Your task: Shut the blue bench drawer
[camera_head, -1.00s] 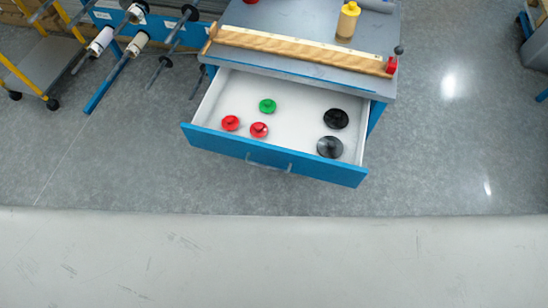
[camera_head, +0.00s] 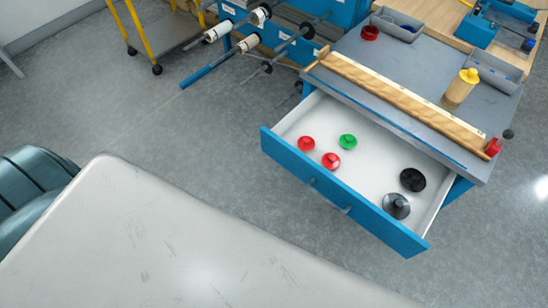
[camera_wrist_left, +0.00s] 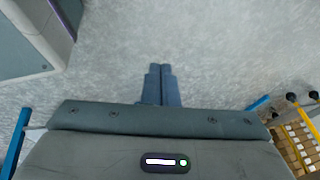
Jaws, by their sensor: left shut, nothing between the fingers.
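The blue bench drawer (camera_head: 375,222) stands pulled well out from under the grey bench top (camera_head: 395,95) in the head view. Its blue front faces the lower left and has a pale handle (camera_head: 330,195). Inside lie two red knobbed pieces (camera_head: 306,144), a green one (camera_head: 347,142) and two dark ones (camera_head: 412,180). My left gripper (camera_wrist_left: 162,70) shows in the left wrist view, its fingers together and empty over bare floor. It is apart from the drawer. Neither gripper shows in the head view.
A rack with rolls on rods (camera_head: 262,15) and a yellow-framed cart (camera_head: 165,35) stand at the back left. Grey floor (camera_head: 190,125) is clear before the drawer.

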